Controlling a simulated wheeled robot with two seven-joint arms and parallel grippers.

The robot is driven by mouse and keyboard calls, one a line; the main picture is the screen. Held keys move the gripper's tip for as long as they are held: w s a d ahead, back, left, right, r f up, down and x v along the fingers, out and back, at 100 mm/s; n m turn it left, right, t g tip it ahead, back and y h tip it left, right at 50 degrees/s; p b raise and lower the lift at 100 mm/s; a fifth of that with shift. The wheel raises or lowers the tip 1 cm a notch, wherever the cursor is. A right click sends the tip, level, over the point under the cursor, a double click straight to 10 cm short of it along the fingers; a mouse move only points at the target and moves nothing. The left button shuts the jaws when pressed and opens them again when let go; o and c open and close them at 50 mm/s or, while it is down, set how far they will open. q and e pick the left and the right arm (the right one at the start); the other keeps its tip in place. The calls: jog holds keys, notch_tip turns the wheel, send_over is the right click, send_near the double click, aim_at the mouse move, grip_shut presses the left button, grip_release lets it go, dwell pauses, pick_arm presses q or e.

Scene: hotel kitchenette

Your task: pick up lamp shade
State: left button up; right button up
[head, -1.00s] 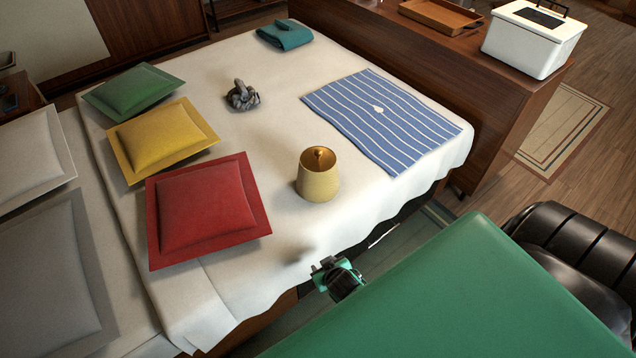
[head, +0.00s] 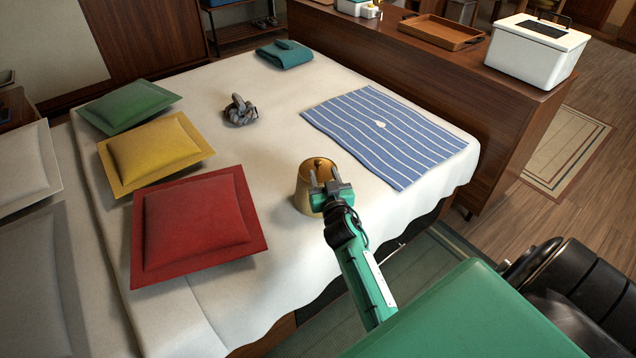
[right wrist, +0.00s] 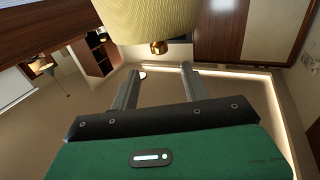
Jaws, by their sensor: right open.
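The lamp shade (head: 303,194) is a yellow-gold, slightly tapered drum standing on the white bed cover. Its open top shows a gold inside with a small knob. My right gripper (head: 324,176) is open at the shade's near right side, its fingers overlapping the shade in the head view and hiding part of it. In the right wrist view the ribbed shade (right wrist: 150,20) shows at the top edge, beyond the spread fingers of my right gripper (right wrist: 158,82). Nothing is between the fingers there. My left gripper is not in view.
On the bed (head: 275,145) lie red (head: 197,222), yellow (head: 153,152) and green (head: 128,105) cushions, a blue striped cloth (head: 385,130), a grey knotted object (head: 240,110) and a folded teal cloth (head: 285,54). A wooden cabinet (head: 400,65) borders the bed's far right side.

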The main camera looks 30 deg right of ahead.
aim_at(319, 164)
jog(key=shift+f+x, duration=0.2)
jog(key=shift+x, duration=1.7)
jog(key=shift+f+x, duration=0.2)
jog(key=shift+x, duration=1.75)
jog(key=shift+c, duration=0.5)
grip_shut()
